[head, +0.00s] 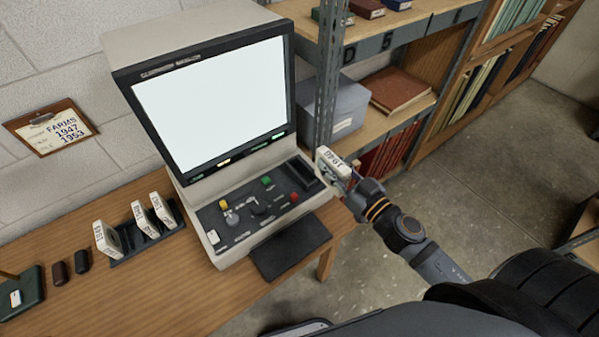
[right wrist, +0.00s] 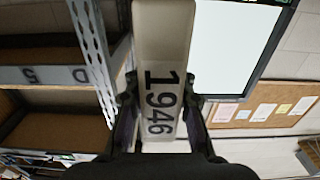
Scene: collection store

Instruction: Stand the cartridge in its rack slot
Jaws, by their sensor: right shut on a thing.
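My right gripper (head: 345,180) is shut on a white cartridge (head: 333,162), held in the air just right of the reader machine. In the right wrist view the cartridge (right wrist: 162,70) is between the two fingers (right wrist: 160,105), and its label reads 1946. The dark rack (head: 158,238) lies on the wooden table left of the machine. Several white labelled cartridges stand in it, one (head: 107,239) at its left end and two (head: 152,213) towards the right. Open slot space shows between the left one and the others. My left gripper is not in view.
The reader machine (head: 222,185) with a lit screen and control panel stands between my right gripper and the rack. A metal shelf post (head: 328,75) and shelves are close behind the gripper. Small dark items (head: 70,266) and a green box (head: 22,293) lie left of the rack.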

